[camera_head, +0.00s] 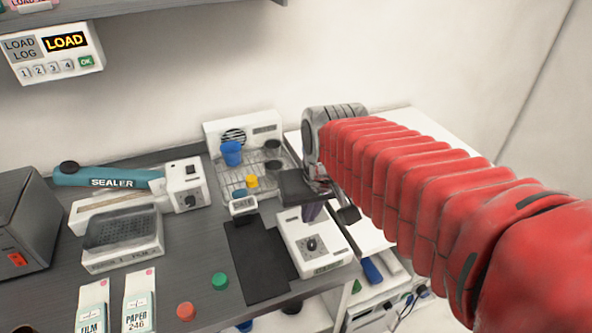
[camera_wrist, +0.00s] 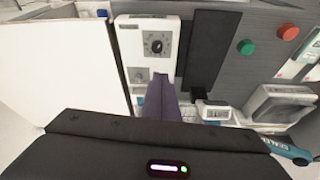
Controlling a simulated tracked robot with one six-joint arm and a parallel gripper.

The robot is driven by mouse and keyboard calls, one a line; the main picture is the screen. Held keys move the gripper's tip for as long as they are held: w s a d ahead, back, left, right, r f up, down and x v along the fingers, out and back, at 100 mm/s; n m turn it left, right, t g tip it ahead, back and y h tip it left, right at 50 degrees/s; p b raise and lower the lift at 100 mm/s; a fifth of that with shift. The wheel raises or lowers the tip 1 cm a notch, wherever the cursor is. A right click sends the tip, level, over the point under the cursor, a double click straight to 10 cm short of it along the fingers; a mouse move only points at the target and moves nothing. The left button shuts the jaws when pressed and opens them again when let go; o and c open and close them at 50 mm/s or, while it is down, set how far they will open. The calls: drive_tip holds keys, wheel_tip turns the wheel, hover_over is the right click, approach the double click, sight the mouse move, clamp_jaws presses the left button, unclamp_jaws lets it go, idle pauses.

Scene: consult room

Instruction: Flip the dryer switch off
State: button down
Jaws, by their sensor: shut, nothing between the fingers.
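A white box with a round black dial (camera_head: 311,244) stands at the bench's right end. Its dial also shows in the wrist view (camera_wrist: 157,43). Behind it is a white fan unit (camera_head: 213,131) with a round vent and a wire rack in front. I cannot tell from the small labels which unit is the dryer, and no toggle is clearly visible. My gripper (camera_head: 312,212) is shut and empty, pointing down over the rear part of the dial box. Its fingers (camera_wrist: 163,80) cover part of that box in the wrist view; contact cannot be told.
A blue cup (camera_head: 231,153) and a small yellow item (camera_head: 251,182) are at the rack. A small white display box (camera_head: 243,205) and a dark mat (camera_head: 255,262) lie left of the dial box. The blue-handled sealer (camera_head: 110,178) is farther left. Red (camera_head: 185,311) and green (camera_head: 220,281) caps sit near the front.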

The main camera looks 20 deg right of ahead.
drive_tip(key=w+d+r, duration=0.2)
drive_tip(key=w+d, duration=0.1)
drive_tip(key=w, duration=0.5)
drive_tip(key=w+d+r+n, duration=0.1)
drive_tip(key=w+d+r, duration=0.1)
drive_tip(key=w, duration=0.6)
drive_tip(key=shift+d+r, duration=0.2)
drive_tip(key=shift+d, duration=0.65)
drive_tip(key=shift+f, duration=0.1)
drive_tip(key=x, duration=1.3)
drive_tip(key=shift+s+a+f, duration=0.2)
drive_tip(key=shift+f, duration=0.25)
